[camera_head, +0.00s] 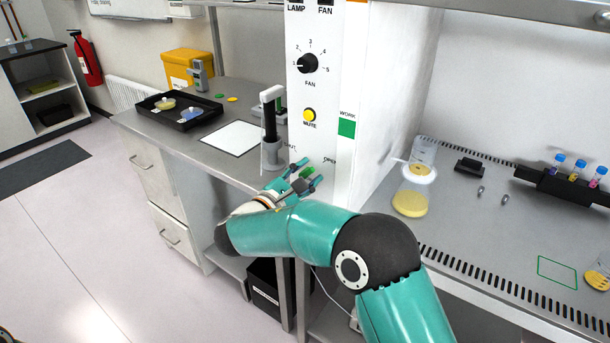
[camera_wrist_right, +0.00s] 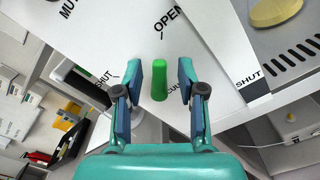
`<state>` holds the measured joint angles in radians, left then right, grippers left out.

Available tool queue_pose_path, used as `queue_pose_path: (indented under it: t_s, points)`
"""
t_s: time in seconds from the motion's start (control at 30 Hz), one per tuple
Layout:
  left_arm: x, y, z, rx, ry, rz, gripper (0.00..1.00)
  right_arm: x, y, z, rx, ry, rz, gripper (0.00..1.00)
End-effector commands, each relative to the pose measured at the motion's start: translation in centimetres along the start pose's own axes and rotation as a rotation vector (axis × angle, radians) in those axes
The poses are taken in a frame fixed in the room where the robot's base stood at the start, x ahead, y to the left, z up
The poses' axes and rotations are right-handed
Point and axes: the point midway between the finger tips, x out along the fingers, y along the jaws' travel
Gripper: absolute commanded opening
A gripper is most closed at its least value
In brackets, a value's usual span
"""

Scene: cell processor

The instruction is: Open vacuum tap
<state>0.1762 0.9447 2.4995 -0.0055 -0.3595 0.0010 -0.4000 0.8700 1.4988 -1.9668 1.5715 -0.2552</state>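The vacuum tap has a small green handle (camera_head: 306,172) low on the white front panel of the cabinet, below the SHUT and OPEN labels. In the right wrist view the green handle (camera_wrist_right: 159,83) is upright in the picture, between the two fingers. My right gripper (camera_head: 309,173) is open at the tap, with one finger on each side of the handle. The right wrist view shows a gap between each finger and the handle. The VACUUM lettering behind the handle is partly covered.
Above the tap are a yellow MUTE button (camera_head: 309,115) and a black fan knob (camera_head: 308,63). A pipette controller on a stand (camera_head: 271,125) is close on the left. A flask with yellow liquid (camera_head: 411,200) stands on the cabinet's work surface to the right.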

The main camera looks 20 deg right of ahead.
Motion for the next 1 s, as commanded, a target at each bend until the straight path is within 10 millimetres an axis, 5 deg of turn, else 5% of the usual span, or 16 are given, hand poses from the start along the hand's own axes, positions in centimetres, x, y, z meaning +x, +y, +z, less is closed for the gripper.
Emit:
queue_pose_path:
  t_s: [0.6,1.0]
  points:
    - [0.0,0.0,0.0,0.000,-0.001,0.000,0.40,-10.3,-0.1,-0.2,-0.002,0.002,0.002,0.40]
    - [0.0,0.0,0.0,0.000,-0.001,0.000,0.40,-11.7,-0.2,-0.1,-0.002,0.001,-0.001,0.40]
